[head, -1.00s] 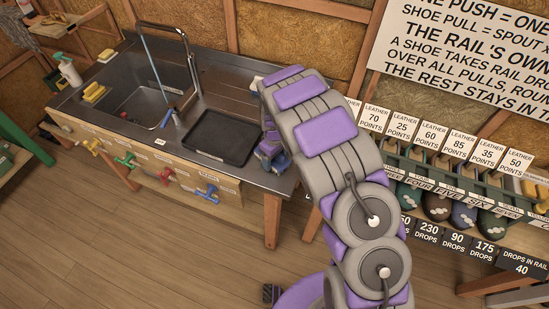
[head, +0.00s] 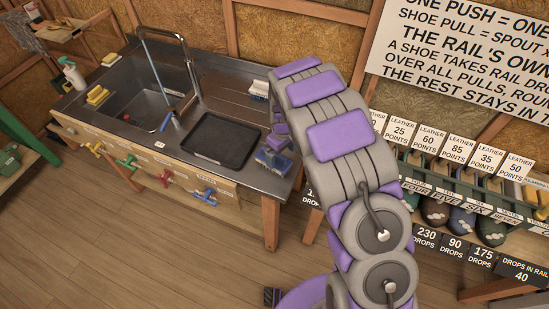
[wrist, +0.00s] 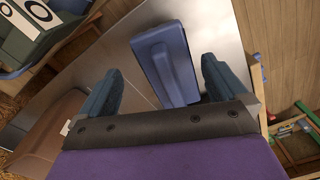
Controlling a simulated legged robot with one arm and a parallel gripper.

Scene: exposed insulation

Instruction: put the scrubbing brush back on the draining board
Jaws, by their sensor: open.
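A blue block with a raised loop handle, which I take for the scrubbing brush (wrist: 165,62), lies on the steel counter in the wrist view. My gripper (wrist: 163,88) is open, with one blue-grey finger on each side of the brush's near end. I cannot tell whether either finger touches it. In the head view the brush (head: 272,163) shows at the counter's right front corner, partly mixed with my gripper's blue parts.
A black tray (head: 221,138) lies on the counter left of my gripper. A white-and-blue item (head: 259,89) stands at the back by the draining board. The sink (head: 150,100), tap, yellow sponges (head: 98,95) and spray bottle (head: 72,73) are further left. A shoe rack (head: 465,180) stands at right.

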